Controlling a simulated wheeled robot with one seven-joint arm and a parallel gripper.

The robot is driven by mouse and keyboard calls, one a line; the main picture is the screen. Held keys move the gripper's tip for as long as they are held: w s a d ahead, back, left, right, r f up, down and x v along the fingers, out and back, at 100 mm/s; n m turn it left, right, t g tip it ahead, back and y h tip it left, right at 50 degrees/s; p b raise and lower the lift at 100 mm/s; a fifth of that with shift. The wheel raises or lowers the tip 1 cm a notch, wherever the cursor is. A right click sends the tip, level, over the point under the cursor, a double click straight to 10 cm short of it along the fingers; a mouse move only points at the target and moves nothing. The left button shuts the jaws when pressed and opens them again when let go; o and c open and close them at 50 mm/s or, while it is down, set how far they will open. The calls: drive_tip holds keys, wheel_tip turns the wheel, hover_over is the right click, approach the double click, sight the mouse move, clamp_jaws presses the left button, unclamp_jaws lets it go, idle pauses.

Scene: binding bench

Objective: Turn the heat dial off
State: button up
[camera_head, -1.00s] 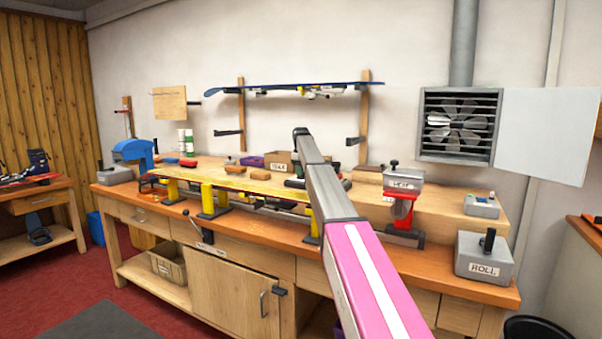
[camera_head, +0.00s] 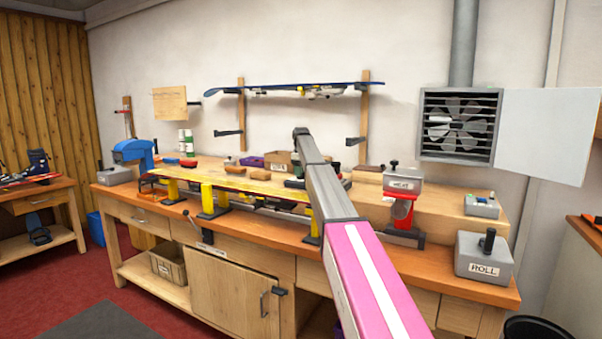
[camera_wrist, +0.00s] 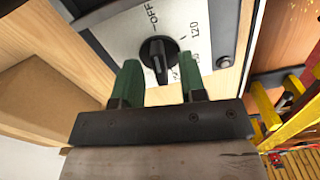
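The heat dial (camera_wrist: 157,54) is a round black knob with a raised grip. It sits on a pale metal panel (camera_wrist: 113,33) marked OFF, 120 and further numbers partly hidden by the knob and a finger. A light mark on the knob points down in the wrist view, away from OFF. My gripper (camera_wrist: 159,66) is open, its two green fingers apart on either side of the dial in the picture. I cannot tell whether they touch it. In the head view my arm reaches over the bench, and I cannot pick out the dial or the fingertips there.
The wooden bench (camera_head: 450,283) carries a long board (camera_head: 240,182) on yellow vises. A grey HEAT box on a red stand (camera_head: 403,183) and a grey ROLL box (camera_head: 484,262) stand on the right. Yellow vise parts (camera_wrist: 290,125) show beside the panel. A wall fan (camera_head: 458,125) hangs behind.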

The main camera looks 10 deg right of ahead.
wheel_tip(320, 180, up, 11)
idle(0.5)
drive_tip(key=shift+f, duration=0.15)
